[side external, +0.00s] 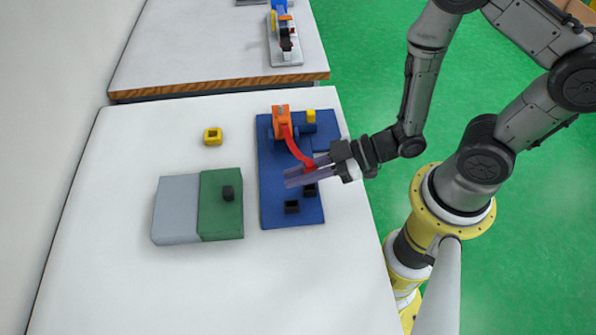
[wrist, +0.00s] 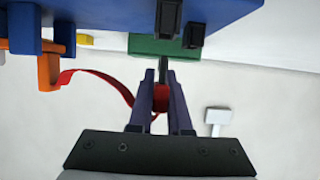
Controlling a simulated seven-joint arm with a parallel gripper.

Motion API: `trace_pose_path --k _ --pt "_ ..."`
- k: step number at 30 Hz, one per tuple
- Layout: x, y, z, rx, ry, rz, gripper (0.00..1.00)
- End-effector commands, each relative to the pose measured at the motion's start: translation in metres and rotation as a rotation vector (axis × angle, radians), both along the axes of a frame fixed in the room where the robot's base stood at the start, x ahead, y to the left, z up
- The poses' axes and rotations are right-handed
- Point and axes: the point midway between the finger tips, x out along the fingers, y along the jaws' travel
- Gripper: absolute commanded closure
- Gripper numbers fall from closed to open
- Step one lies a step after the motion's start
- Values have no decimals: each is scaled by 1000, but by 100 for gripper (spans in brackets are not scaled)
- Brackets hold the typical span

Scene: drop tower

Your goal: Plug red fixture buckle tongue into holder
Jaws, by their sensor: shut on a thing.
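The red buckle tongue (wrist: 161,97) is between the two purple fingers of my gripper (wrist: 161,80); a dark narrow piece shows just beyond it. Its red strap (side external: 297,148) curves up to the orange fixture (side external: 281,122) on the blue board (side external: 271,170); the strap also shows in the wrist view (wrist: 105,77). In the side view my gripper (side external: 294,178) reaches across the board from the right, shut on the tongue. Two black holders stand on the board, one (side external: 310,191) close to the fingers, partly covered, the other (side external: 292,207) lower. I cannot tell the gap between tongue and holders.
A yellow block (side external: 311,116) sits at the board's top right. A small yellow square piece (side external: 213,137) lies on the white table (side external: 130,280). A grey and green box (side external: 175,210) with a black knob (side external: 228,193) stands left of the board. The table's lower part is clear.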

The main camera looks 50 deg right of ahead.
Motion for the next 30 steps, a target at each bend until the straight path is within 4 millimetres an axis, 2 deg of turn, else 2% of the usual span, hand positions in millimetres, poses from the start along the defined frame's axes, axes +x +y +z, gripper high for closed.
trace_pose_path --k 30 --pt "0 0 -9 0 1 0 100"
